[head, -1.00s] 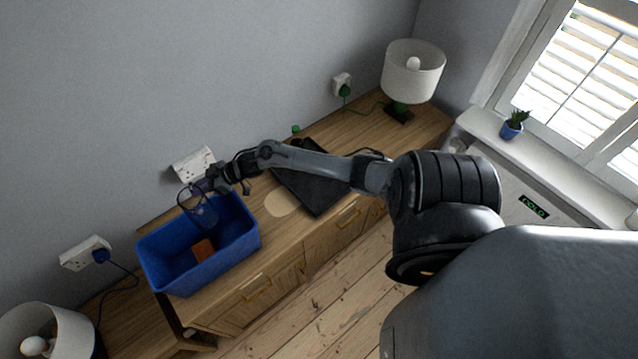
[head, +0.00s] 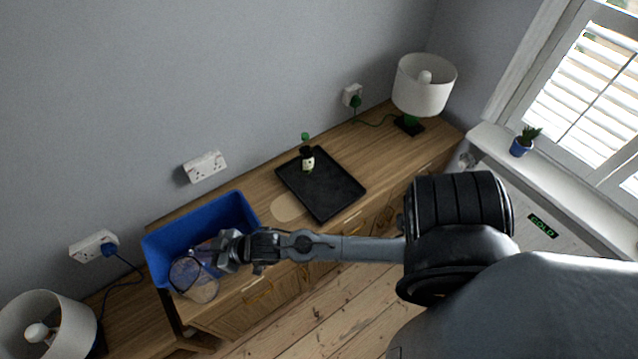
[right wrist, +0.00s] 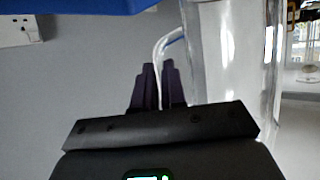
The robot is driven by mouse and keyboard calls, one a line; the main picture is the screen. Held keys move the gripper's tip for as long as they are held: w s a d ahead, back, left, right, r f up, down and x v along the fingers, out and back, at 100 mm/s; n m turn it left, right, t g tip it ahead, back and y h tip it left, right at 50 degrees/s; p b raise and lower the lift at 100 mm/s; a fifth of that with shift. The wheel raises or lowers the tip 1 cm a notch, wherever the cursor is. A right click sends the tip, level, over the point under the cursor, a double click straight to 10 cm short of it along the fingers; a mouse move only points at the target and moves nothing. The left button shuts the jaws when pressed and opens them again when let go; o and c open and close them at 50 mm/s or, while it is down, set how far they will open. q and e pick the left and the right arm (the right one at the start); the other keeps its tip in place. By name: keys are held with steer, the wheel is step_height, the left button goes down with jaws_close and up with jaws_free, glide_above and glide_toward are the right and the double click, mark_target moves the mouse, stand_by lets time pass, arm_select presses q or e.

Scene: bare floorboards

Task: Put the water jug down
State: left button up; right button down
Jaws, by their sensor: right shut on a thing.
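The water jug (head: 194,279) is clear and see-through, with a dark rim. In the head view it shows in front of the near side of the blue crate (head: 213,212). My right gripper (head: 222,252) is shut on the jug's handle. In the right wrist view the jug (right wrist: 228,60) stands close at the right, with its handle (right wrist: 163,60) between my purple fingers (right wrist: 158,88). I cannot tell how high the jug is above the sideboard. My left gripper is not in view.
Lamps stand at the far right (head: 424,88) and lower left (head: 45,320).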

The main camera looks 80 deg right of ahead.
mark_target(203, 282)
steer(key=shift+m+h, duration=0.4)
steer(key=shift+h, duration=0.1)
steer(key=s+a, duration=0.1)
steer(key=a, duration=0.1)
steer(key=a+r, duration=0.1)
steer(key=a, duration=0.2)
steer(key=s+a+r, duration=0.1)
steer(key=a, duration=0.2)
steer(key=shift+s+r, duration=0.1)
steer(key=shift+s, duration=0.2)
steer(key=shift+d+r, duration=0.1)
steer(key=shift+d, duration=0.1)
